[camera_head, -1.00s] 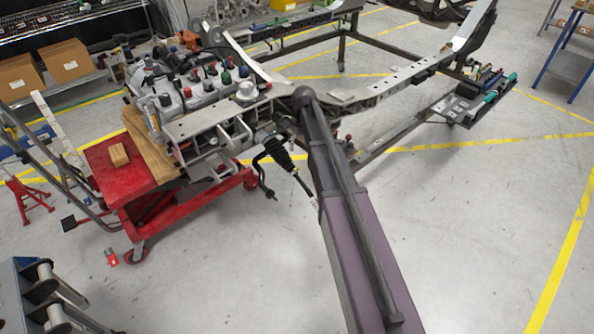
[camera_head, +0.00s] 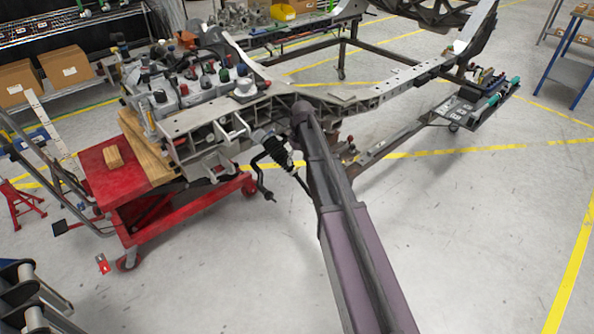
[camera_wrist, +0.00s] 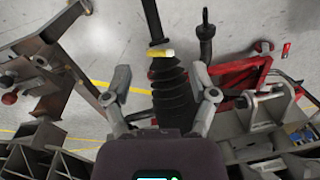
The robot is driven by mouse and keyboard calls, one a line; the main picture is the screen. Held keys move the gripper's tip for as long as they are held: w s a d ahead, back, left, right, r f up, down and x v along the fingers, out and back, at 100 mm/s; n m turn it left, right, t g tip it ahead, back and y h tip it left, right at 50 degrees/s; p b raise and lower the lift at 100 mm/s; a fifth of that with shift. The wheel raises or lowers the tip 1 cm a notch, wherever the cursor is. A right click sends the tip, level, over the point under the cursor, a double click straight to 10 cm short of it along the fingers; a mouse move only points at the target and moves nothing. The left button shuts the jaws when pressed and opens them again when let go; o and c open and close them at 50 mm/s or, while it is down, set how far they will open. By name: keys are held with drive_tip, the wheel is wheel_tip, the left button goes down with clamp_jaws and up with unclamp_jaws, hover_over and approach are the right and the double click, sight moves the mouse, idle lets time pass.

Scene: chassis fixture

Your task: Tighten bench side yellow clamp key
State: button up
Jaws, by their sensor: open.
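In the wrist view, a small yellow clamp key (camera_wrist: 161,52) lies across the narrow upper end of a ribbed black boot (camera_wrist: 172,95). My gripper (camera_wrist: 161,84) is open, with one grey finger on each side of the boot. The yellow key shows in the gap, farther up the picture than the fingers. I cannot tell whether either finger touches the boot. In the head view, the black boot (camera_head: 274,150) hangs below the metal chassis (camera_head: 215,118), just left of my arm. My gripper is hidden there behind my arm.
A red lift cart (camera_head: 120,185) with wood blocks stands under the chassis at left. A black curved rod end (camera_wrist: 206,38) is right of the boot in the wrist view. Metal brackets (camera_wrist: 270,100) flank my gripper.

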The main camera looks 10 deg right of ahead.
sight(297, 168)
drive_tip(key=shift+a+f+b, duration=0.15)
drive_tip(key=shift+f+b, duration=1)
drive_tip(key=shift+f, duration=0.25)
clamp_jaws()
